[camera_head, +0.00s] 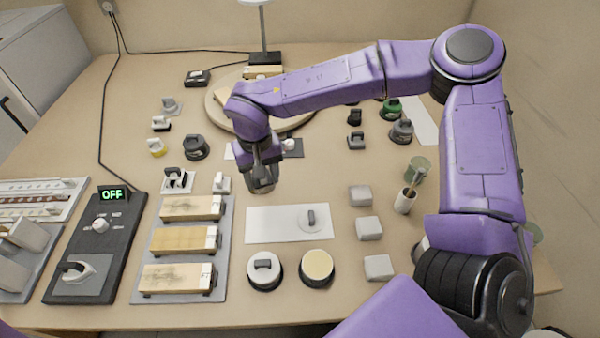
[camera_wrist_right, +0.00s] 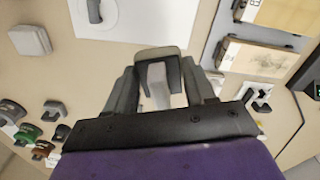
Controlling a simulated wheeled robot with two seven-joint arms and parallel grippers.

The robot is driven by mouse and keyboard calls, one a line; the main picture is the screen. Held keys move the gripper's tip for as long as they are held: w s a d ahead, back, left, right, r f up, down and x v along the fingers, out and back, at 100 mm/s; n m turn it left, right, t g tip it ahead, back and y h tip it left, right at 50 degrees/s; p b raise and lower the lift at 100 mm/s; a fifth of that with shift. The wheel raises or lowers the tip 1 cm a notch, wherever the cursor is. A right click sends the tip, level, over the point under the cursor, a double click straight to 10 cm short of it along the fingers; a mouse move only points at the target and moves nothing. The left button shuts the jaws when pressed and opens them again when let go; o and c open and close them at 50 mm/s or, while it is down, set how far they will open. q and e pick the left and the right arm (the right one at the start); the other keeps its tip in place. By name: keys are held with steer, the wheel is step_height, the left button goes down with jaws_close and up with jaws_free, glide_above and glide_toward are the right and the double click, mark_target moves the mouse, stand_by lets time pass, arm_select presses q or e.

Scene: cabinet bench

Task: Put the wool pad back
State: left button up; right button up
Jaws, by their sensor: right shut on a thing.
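My right gripper (camera_head: 262,180) is shut on a grey handle-like piece, which shows between the fingers in the right wrist view (camera_wrist_right: 158,85). The fingers hide most of it, so I cannot tell whether it is the wool pad. The gripper is above the bench, at the left back of a white mat (camera_head: 268,222). A pale round pad with a grey handle (camera_head: 311,218) lies on that mat. Another white round pad with a dark handle (camera_head: 264,268) sits on a dark round base in front. My left gripper is not in view.
A grey board with several wooden blocks (camera_head: 185,239) lies left of the mat, beside a black control unit reading OFF (camera_head: 98,245). A round tin (camera_head: 317,264) stands in front. Several grey blocks (camera_head: 369,228) and a brush cup (camera_head: 404,202) are right. A turntable (camera_head: 215,105) stands behind.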

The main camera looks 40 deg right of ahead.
mark_target(274, 186)
steer(key=m, duration=0.3)
steer(key=shift+s+b, duration=0.3)
steer(key=shift+s, duration=0.05)
steer(key=m, duration=0.2)
steer(key=s+m+b, duration=0.1)
steer(key=m, duration=0.2)
steer(key=s+m, duration=0.1)
steer(key=m, duration=0.2)
steer(key=shift+d+r, duration=0.35)
steer(key=shift+d, duration=0.05)
steer(key=m, duration=0.3)
steer(key=shift+s+d+m+b, duration=0.2)
steer(key=shift+m+b, duration=0.1)
steer(key=shift+b, duration=0.1)
steer(key=w+d+f+m, duration=0.2)
steer(key=d+f+m, duration=0.1)
steer(key=m, duration=0.5)
steer(key=w+d+f+m+b, duration=0.1)
steer(key=w+d+f+m, duration=0.1)
steer(key=m, duration=0.6)
steer(key=w+d+f+m, duration=0.2)
steer(key=d+f+m, duration=0.3)
steer(key=m, duration=0.4)
steer(key=shift+w+d+f, duration=0.1)
steer(key=shift+w+d, duration=0.2)
steer(key=shift+d, duration=0.25)
step_height(274, 186, down, 3)
steer(key=shift+r, duration=0.15)
